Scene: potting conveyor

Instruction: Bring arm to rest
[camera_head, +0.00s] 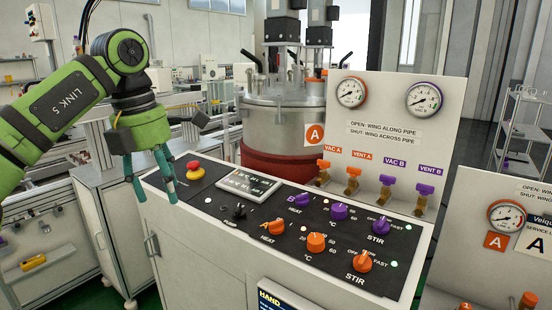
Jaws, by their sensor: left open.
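My left arm, with green links, comes in from the left in the head view. Its left gripper (153,190) has teal fingers pointing down and spread apart. It is open and looks empty. It hangs at the left end of the control panel (222,213), left of the red emergency button (195,169). I cannot tell whether a fingertip touches the panel's edge. My right gripper is not in view.
The black panel carries orange knobs (316,242), purple knobs (338,211) and a display (250,184). Valves and gauges (352,92) stand on the upright board behind. A steel vessel (285,115) is at the back. A second panel (470,225) is at the right.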

